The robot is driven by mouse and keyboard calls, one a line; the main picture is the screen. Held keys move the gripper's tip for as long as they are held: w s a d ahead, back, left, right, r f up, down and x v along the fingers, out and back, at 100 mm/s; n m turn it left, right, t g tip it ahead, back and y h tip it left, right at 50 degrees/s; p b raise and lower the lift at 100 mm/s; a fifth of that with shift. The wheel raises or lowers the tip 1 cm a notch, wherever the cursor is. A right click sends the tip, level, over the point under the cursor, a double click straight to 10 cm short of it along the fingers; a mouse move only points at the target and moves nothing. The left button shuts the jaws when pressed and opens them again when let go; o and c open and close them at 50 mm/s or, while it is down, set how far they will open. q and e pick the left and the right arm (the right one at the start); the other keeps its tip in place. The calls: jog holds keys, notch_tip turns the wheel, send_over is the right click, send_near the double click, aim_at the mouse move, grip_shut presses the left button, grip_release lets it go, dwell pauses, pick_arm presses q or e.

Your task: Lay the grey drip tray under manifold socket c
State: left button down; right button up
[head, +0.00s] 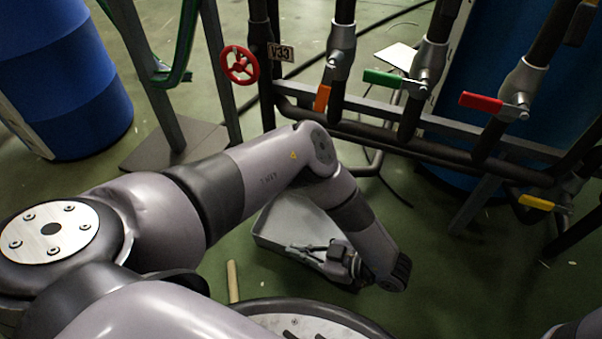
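The grey drip tray (283,217) is low over the floor near the middle of the head view, partly hidden by my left arm. My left gripper (297,250) is at the tray's near rim, its fingers close together across the rim and appearing shut on it. I cannot tell whether the tray touches the floor. The manifold (400,143) is a dark pipe frame behind the tray, with several valved branches. No letter marking socket c is readable. My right gripper is out of view.
The manifold has orange (321,98), green (382,78), red (481,101) and yellow (537,203) handles. A red handwheel (239,65) is beside the V33 tag (281,53). A blue drum (70,80) stands at left. Green floor is clear right of my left wrist.

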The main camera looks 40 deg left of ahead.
pick_arm(q)
jog(key=shift+f, duration=0.1)
jog(key=c, duration=1.8)
grip_release()
jog(key=shift+r, duration=0.2)
jog(key=shift+d+r, duration=0.15)
jog(key=shift+d, duration=0.15)
jog(key=p+v, duration=0.4)
jog(key=v, duration=0.7)
jog(key=shift+d, duration=0.15)
